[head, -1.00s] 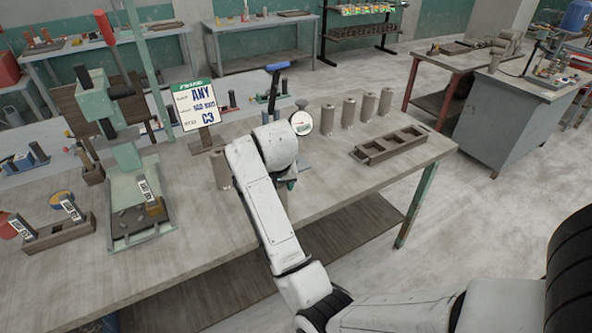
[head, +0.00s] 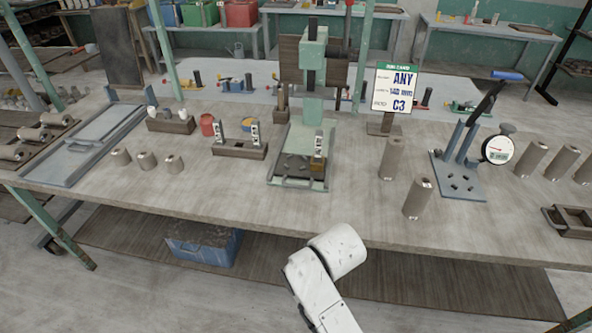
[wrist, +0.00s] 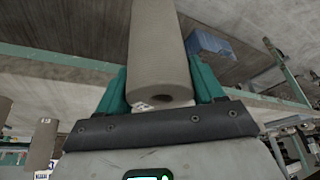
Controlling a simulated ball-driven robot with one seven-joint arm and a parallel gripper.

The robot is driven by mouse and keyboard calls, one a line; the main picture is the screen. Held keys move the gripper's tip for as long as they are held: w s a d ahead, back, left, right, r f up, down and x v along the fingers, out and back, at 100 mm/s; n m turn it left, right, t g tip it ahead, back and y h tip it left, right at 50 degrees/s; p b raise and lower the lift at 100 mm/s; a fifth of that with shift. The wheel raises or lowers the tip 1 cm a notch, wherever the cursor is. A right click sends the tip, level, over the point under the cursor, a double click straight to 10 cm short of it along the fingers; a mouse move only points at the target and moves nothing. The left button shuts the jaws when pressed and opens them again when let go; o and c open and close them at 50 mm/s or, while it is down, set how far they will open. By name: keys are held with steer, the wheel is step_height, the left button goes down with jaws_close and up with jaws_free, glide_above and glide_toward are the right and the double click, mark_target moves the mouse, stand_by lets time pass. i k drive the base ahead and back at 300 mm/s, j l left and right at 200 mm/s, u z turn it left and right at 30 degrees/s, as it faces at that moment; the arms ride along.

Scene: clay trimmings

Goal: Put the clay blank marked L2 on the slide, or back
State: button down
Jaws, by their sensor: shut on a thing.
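My gripper (wrist: 160,82) is shut on a grey-brown clay blank (wrist: 158,45), with a green finger on either side in the wrist view. A pale tag shows at the blank's near end, but its mark cannot be read. In the head view my white arm is in front of the table's near edge, and its fingers and the held blank are hidden. A long blue-grey metal tray with raised rails (head: 80,150), possibly the slide, lies at the table's left. A green press (head: 312,85) has a low sliding bed (head: 290,182) with a small tagged block on it.
Upright blanks stand at the run card (head: 392,157) and nearer the edge (head: 417,198); several more are at right. Short cylinders (head: 147,161), a tagged wooden holder (head: 240,152) and a blue lever stand with a gauge (head: 459,165) occupy the table. The front middle strip is clear.

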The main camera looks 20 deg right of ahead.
mark_target(296, 164)
steer(key=i+l+u, duration=0.2)
steer(key=l+u, duration=0.25)
steer(key=l, duration=0.2)
steer(key=i+l+u, duration=0.15)
steer(key=l+u, duration=0.3)
steer(key=l, duration=0.2)
steer(key=l+u, duration=0.45)
steer(key=l, duration=0.2)
